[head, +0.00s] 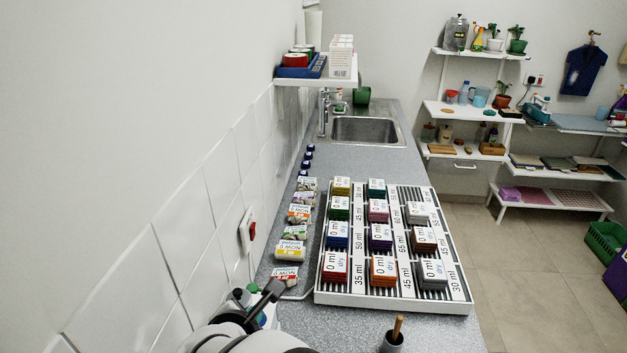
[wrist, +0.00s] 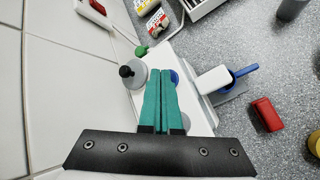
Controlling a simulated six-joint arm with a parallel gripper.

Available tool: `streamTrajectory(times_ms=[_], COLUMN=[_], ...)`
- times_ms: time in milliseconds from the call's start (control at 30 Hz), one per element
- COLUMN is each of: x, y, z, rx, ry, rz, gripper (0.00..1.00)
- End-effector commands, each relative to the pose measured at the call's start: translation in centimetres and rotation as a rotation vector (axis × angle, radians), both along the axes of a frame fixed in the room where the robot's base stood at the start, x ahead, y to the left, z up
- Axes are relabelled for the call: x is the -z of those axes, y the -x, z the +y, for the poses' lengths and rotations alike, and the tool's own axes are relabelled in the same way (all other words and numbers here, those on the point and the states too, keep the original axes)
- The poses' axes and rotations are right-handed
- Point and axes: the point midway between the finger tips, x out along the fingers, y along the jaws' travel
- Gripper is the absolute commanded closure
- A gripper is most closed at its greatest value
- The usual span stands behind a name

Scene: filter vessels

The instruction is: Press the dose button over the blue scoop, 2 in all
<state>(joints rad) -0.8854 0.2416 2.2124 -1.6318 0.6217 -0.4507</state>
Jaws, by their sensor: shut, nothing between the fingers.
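In the wrist view my gripper (wrist: 163,72) has its two teal fingers shut together with nothing between them. They are over a white dispenser (wrist: 199,122). A round blue part (wrist: 174,77), perhaps the dose button, shows just right of the fingertips, partly hidden by them. I cannot tell whether they touch it. A white spout (wrist: 213,80) reaches right from the dispenser. The blue scoop (wrist: 244,71) lies beside and partly under the spout's end; its contents cannot be seen. In the head view the dispenser is mostly hidden by my arm.
Left of the fingers are a black knob (wrist: 126,71) and a green knob (wrist: 140,51). In the head view a white rack (head: 390,301) holds several labelled blocks, and a cup with a wooden stick (head: 397,330) stands in front.

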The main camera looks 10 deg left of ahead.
Motion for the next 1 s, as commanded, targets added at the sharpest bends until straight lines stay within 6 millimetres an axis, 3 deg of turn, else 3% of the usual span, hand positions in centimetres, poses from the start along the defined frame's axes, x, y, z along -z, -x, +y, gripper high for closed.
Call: streamTrajectory(times_ms=[800, 1000], x=[0.73, -0.17], y=[0.02, -0.02], z=[0.00, 0.03], rx=[0.001, 0.001], ry=[-0.001, -0.001], rz=[0.001, -0.001], gripper=[1.00, 1.00])
